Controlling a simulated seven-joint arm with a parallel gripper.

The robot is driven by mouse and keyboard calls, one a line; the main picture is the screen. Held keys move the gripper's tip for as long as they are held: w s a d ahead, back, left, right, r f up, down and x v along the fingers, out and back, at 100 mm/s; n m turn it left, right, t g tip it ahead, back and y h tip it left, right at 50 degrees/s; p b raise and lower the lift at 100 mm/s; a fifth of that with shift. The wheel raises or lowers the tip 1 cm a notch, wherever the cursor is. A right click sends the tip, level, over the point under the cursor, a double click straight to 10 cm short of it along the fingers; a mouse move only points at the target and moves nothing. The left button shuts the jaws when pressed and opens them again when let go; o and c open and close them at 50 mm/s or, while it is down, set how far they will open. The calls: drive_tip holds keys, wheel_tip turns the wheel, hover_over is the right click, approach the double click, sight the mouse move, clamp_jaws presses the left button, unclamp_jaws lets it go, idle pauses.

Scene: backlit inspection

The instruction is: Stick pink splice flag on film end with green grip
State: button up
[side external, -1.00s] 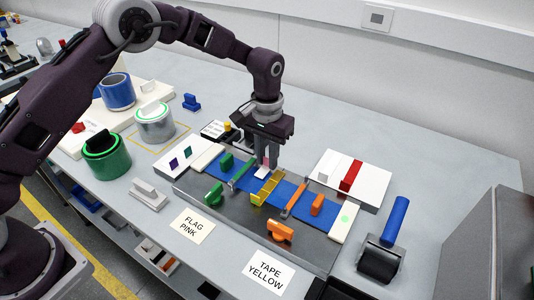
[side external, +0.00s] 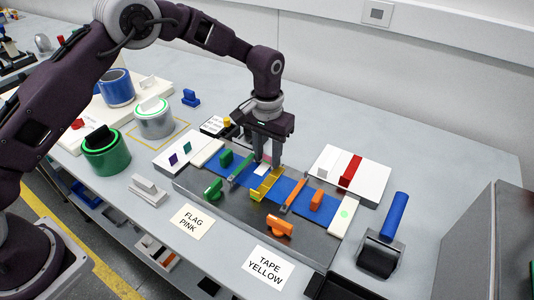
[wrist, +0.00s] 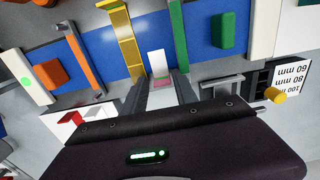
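The pink splice flag (side external: 261,170), a small piece with a white face and a pink end, lies at the far edge of the blue film (side external: 290,187). It is between the green bar (side external: 241,169) and the yellow guide (side external: 267,186). In the wrist view the flag (wrist: 157,64) shows its white part over the film and its pink end near my fingertips. A green grip block (side external: 226,158) sits on the film left of the green bar. My gripper (side external: 268,162) is open around the pink end, low over the film's far edge; in the wrist view its fingers (wrist: 161,84) stand apart.
An orange bar (side external: 293,195) and orange block (side external: 316,201) are on the film's right part. A white tray with a red strip (side external: 350,175) stands behind. A roller (side external: 380,257) lies right. Cards reading FLAG PINK (side external: 192,221) and TAPE YELLOW (side external: 269,268) lie in front.

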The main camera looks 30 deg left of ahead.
drive_tip(key=shift+a, duration=0.3)
drive_tip(key=shift+r, duration=0.35)
drive_tip(key=r, duration=0.6)
drive_tip(key=shift+d+r, duration=0.2)
drive_tip(key=s+a+r+t, duration=0.1)
drive_tip(key=s+a+r, duration=0.3)
drive_tip(key=s+r, duration=0.3)
drive_tip(key=s+a+r+t, duration=0.25)
drive_tip(key=s+r, duration=0.35)
drive_tip(key=r, duration=0.4)
drive_tip(key=s+a+t, duration=0.1)
drive_tip(key=s+a, duration=0.1)
drive_tip(key=s, duration=0.8)
drive_tip(key=s+a+f+t, duration=0.1)
drive_tip(key=s+a, duration=0.2)
drive_tip(key=s, duration=0.7)
drive_tip(key=shift+s+a, duration=0.15)
drive_tip(key=shift+a, duration=0.05)
